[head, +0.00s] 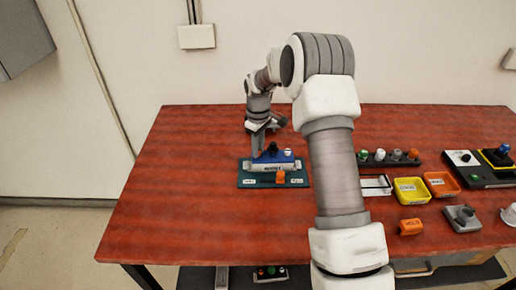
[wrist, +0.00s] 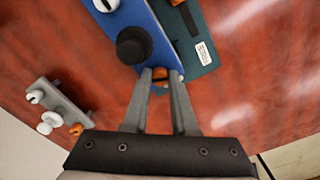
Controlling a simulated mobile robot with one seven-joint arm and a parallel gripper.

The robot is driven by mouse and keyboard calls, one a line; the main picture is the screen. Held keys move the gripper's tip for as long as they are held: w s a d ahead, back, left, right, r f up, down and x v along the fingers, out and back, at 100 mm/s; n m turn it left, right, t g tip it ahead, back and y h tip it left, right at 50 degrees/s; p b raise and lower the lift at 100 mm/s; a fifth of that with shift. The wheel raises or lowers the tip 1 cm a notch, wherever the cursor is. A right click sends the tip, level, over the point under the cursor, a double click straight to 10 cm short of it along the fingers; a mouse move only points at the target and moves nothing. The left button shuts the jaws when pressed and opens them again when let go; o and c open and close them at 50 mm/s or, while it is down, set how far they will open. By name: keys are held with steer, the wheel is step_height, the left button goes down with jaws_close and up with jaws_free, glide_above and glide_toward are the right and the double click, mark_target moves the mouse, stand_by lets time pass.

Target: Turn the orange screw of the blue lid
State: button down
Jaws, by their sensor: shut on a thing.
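The blue lid (head: 262,158) lies on a dark teal base (head: 245,183) on the table, and a black knob (head: 273,148) stands on it. In the wrist view the blue lid (wrist: 158,42) has the black knob (wrist: 133,45) near its middle. The orange screw (wrist: 160,74) is at the lid's near end. My gripper (wrist: 161,73) is shut on the orange screw, with one finger on each side. In the head view my gripper (head: 257,150) points down at the lid's left end, and the screw cannot be made out there.
A grey block (wrist: 50,97) with white and orange knobs lies to the left in the wrist view. To the right in the head view are a yellow tray (head: 410,198), an orange tray (head: 441,192) and a dark rack (head: 388,163) of several knobs. The table's left side is clear.

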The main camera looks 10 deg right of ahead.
steer(key=shift+n, duration=2)
steer(key=c, duration=1)
jaws_free()
step_height(320, 180, up, 17)
steer(key=shift+r+p, duration=0.2)
steer(key=shift+p, duration=0.25)
